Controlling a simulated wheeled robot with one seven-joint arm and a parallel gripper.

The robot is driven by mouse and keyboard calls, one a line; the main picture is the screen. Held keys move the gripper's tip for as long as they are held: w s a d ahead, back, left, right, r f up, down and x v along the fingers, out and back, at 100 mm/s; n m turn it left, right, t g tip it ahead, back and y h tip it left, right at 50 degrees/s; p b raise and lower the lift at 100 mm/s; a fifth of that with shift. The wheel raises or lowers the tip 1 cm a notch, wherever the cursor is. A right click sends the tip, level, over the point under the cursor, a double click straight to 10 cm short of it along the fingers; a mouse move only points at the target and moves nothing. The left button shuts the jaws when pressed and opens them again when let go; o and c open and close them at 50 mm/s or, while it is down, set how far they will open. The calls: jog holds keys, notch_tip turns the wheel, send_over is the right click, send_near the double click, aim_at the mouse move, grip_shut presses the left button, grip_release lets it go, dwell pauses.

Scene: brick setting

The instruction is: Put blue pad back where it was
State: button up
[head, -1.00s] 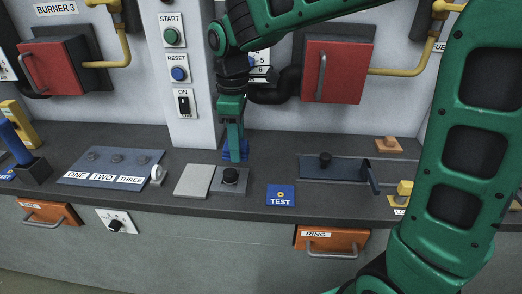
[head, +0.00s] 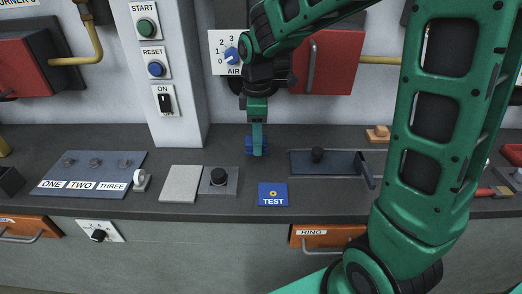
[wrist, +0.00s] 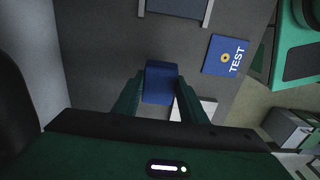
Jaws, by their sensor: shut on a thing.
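My gripper (head: 258,151) is over the back part of the dark counter, behind the blue TEST plate and left of the recessed slider panel. It is shut on a plain blue pad (wrist: 158,83), which shows between the two green fingers in the wrist view. In the head view the pad (head: 249,146) is partly hidden by a finger. I cannot tell whether it touches the counter. The blue TEST plate (head: 273,200) lies flat near the counter's front edge, apart from the gripper.
A light square plate (head: 180,184) and a black knob on a grey plate (head: 218,179) stand to the left. The slider panel (head: 333,163) with its handle is to the right. A red cabinet (head: 335,62) and the white pillar (head: 184,110) rise behind.

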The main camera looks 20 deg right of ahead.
aim_at(261, 161)
jog(key=shift+d+f, duration=0.4)
jog(key=shift+d, duration=0.15)
jog(key=shift+f, duration=1.95)
jog(key=o, duration=1.3)
jog(key=shift+f, duration=0.1)
notch_tip(261, 161, up, 12)
jog(key=shift+r, duration=0.1)
